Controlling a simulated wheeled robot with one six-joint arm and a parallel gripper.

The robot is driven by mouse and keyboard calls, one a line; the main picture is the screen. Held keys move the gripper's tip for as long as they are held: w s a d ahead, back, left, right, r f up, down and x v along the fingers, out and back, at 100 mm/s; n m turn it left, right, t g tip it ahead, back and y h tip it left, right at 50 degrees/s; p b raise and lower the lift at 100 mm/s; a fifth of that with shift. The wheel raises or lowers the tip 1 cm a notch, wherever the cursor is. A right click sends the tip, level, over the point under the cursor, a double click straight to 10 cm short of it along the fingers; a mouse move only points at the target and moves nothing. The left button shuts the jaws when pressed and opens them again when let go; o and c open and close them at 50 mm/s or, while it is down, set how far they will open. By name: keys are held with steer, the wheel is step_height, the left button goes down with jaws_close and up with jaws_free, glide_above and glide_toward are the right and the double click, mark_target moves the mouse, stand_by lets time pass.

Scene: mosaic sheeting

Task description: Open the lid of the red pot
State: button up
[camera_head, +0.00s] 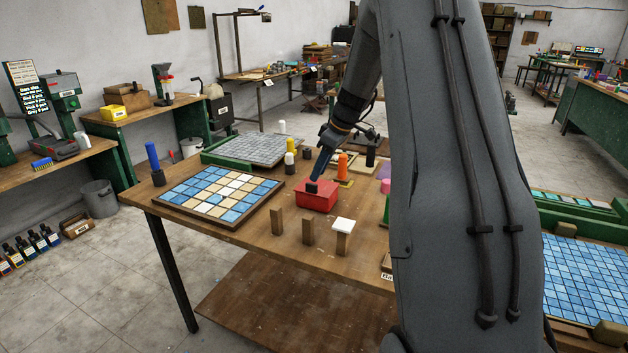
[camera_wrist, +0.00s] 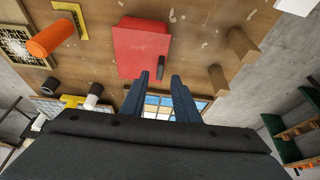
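The red pot (camera_head: 316,201) is box-shaped and stands on the wooden table with its lid on. A small black handle (camera_head: 312,187) sits on top. In the wrist view the red pot (camera_wrist: 135,45) fills the upper middle, with the black handle (camera_wrist: 161,63) near its right edge. My gripper (camera_head: 317,178) points down over the pot, close to the handle. In the wrist view its two blue-grey fingers (camera_wrist: 160,76) are apart with nothing between them. The handle shows just past the fingertips, in line with the gap; I cannot tell whether they touch it.
A blue-and-beige mosaic board (camera_head: 214,193) lies left of the pot. Wooden blocks (camera_head: 277,221) stand in front, one under a white tile (camera_head: 343,224). An orange cylinder (camera_head: 342,165) stands behind the pot to the right. A grey mosaic sheet (camera_head: 258,149) lies behind.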

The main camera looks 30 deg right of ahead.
mark_target(313, 184)
steer(key=shift+p+x, duration=0.75)
steer(key=shift+x, duration=1.85)
jaws_close()
